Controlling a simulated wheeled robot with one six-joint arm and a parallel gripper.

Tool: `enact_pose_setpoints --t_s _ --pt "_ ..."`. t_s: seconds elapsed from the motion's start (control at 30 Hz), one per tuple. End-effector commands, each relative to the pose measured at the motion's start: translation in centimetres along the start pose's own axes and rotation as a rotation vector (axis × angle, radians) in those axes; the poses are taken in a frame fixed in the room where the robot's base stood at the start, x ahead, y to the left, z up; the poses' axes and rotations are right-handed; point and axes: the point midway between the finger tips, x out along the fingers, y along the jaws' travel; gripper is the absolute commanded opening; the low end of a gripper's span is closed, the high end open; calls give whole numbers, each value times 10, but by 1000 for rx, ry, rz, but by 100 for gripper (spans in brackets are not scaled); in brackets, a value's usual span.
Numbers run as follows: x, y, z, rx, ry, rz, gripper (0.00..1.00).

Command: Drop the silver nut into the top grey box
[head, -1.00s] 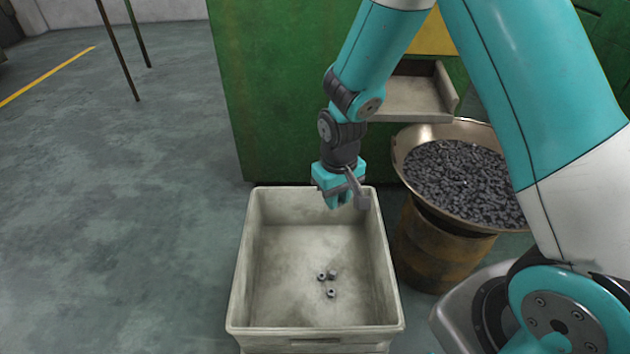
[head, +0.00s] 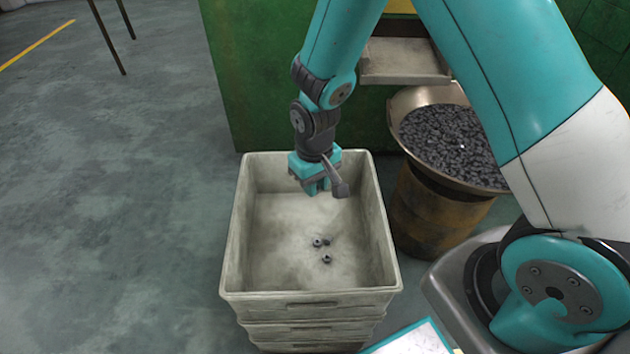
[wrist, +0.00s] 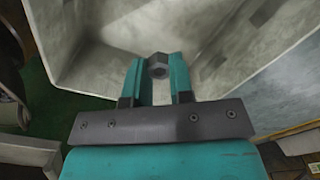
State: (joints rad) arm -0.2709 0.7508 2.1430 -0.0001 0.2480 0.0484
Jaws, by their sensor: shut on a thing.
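My gripper (head: 318,187) points down over the back part of the top grey box (head: 308,297). In the wrist view my gripper (wrist: 158,75) is shut on a silver nut (wrist: 158,65), which sits between the two teal fingertips. The held nut cannot be made out in the head view. The box is open on top, and several small nuts (head: 322,246) lie loose on its floor. The box also shows in the wrist view (wrist: 90,45), with its pale inner wall and floor around the fingertips.
The grey box tops a stack of like boxes (head: 312,332). To the right, a wide metal bowl (head: 405,100) full of dark parts stands on a rusty drum (head: 430,215). A green machine (head: 245,75) with a chute (head: 405,62) stands behind.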

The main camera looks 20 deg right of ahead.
Motion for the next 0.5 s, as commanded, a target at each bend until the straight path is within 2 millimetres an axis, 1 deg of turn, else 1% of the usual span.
enact_pose_setpoints --t_s 0.07,0.1,0.17,0.2,0.23,0.5 --pt "-1 0 0 0 0 0 0" --pt "-1 0 0 0 0 0 24" --pt "-1 0 0 0 0 0 38" --pt "-1 0 0 0 0 0 47" --pt "-1 0 0 0 0 0 51" --pt "-2 0 0 0 0 0 51"
